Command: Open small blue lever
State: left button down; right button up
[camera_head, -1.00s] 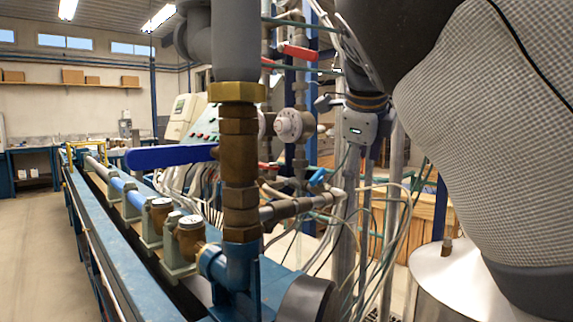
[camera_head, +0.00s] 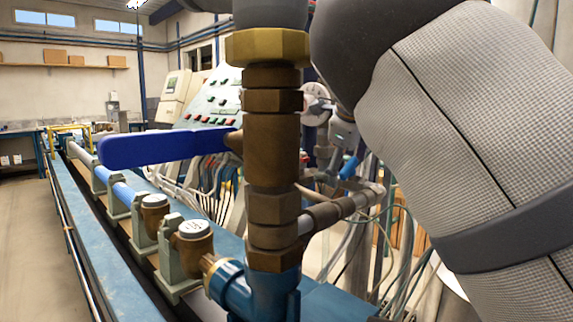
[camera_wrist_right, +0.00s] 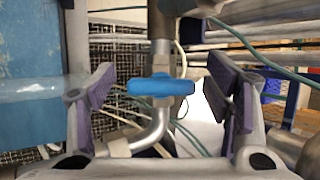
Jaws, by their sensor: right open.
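The small blue lever (camera_wrist_right: 160,87) sits on a metal valve in the middle of the right wrist view, lying crosswise. My right gripper (camera_wrist_right: 162,76) is open, with one finger on each side of the lever and a gap to both its ends. In the head view the small blue lever (camera_head: 350,167) shows partly, behind the brown pipe and below my right wrist. My left gripper is not in view.
A large dark blue lever (camera_head: 165,148) sticks out left from the thick brown pipe (camera_head: 271,150) in front. Round meters (camera_head: 193,240) line the blue bench. Loose cables hang near the valve. A control panel (camera_head: 208,98) stands behind.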

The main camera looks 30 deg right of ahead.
jog(key=shift+w, duration=0.1)
jog(key=c, duration=1.2)
jog(key=shift+o, duration=0.2)
